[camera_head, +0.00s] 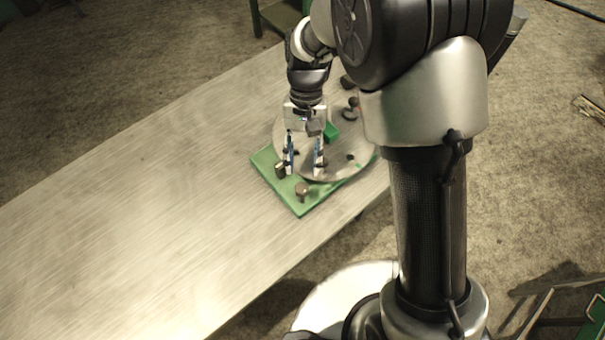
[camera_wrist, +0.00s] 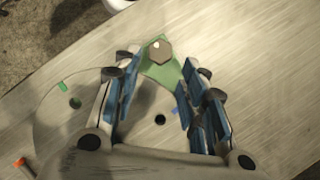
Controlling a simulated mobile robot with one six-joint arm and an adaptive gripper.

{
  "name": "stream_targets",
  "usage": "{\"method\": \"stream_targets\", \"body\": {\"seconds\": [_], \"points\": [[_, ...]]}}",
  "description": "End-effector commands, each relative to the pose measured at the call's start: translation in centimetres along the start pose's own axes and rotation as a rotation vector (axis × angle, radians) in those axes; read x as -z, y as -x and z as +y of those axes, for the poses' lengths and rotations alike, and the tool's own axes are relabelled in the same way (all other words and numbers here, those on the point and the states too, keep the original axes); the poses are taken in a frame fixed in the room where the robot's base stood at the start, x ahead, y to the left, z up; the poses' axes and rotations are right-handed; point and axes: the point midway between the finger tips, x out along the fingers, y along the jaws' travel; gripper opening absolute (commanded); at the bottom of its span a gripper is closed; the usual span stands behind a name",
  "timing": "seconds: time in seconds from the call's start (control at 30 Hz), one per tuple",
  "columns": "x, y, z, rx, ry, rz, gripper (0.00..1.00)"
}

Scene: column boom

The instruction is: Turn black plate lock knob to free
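My gripper (camera_head: 304,172) is open above the edge of a round grey plate (camera_head: 337,168) on a green base (camera_head: 299,207). A dark knob (camera_head: 281,171) shows beside its left finger; I cannot tell whether they touch. A brownish knob (camera_head: 302,190) stands near the base's front corner. In the wrist view the blue-padded fingers (camera_wrist: 152,92) are spread with nothing between them. A brown-grey, many-sided knob (camera_wrist: 160,51) shows beyond the fingertips, over the green base. I cannot tell for sure which knob is the black plate lock.
A green block (camera_head: 331,131) and another dark knob (camera_head: 351,109) are on the plate. The plate has a dark hole (camera_head: 351,157). The long table (camera_head: 140,200) is clear to the left. A red-tipped rod (camera_wrist: 22,165) shows at the wrist view's lower left.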

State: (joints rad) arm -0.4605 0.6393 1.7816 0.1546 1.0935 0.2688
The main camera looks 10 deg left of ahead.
Motion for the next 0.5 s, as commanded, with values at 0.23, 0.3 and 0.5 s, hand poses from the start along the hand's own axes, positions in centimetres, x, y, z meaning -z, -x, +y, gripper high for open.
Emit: {"method": "stream_targets", "body": {"seconds": [0.23,0.3,0.5], "points": [[0.1,3.7,-0.1,0.001,0.0,0.002,0.39],[0.0,4.1,0.0,0.001,0.0,0.0,0.39],[0.0,4.4,0.0,0.0,0.0,0.0,0.39]]}}
